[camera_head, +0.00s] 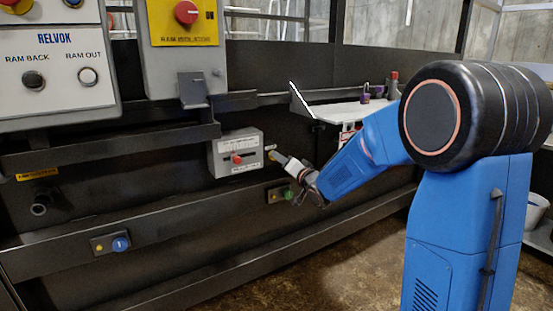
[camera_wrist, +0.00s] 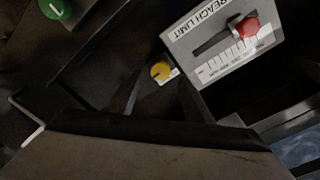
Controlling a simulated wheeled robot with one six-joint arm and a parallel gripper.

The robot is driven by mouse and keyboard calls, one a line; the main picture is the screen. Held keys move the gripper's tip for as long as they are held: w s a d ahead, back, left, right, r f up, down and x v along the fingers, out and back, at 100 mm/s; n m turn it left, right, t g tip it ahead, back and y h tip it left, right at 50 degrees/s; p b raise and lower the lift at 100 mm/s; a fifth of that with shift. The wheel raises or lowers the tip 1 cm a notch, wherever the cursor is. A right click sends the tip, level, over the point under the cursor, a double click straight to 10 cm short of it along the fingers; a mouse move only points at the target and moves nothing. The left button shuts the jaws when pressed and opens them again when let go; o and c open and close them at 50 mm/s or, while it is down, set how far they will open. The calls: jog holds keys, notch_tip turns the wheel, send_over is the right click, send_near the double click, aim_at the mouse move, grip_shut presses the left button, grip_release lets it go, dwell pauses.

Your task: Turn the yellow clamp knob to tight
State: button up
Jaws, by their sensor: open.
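The yellow clamp knob (camera_wrist: 160,71) shows in the wrist view as a small round yellow knob on the dark panel, with a small pale label beside it. In the head view, the yellow knob (camera_head: 272,148) is just above and left of the gripper tip and partly hard to make out. My gripper (camera_head: 281,158) is open and empty, pointing at the panel close to the knob. I cannot tell whether it touches the knob. The knob's pointer setting is too small to read.
A grey reach limit box (camera_head: 236,154) with a red slider knob is left of the yellow knob. A green knob (camera_head: 281,193) sits on the rail below. A blue knob (camera_head: 121,244) is further left. A shelf (camera_head: 345,112) projects above right. The floor in front is clear.

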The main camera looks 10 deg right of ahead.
jog(key=shift+x, duration=2.35)
jog(key=c, duration=1.1)
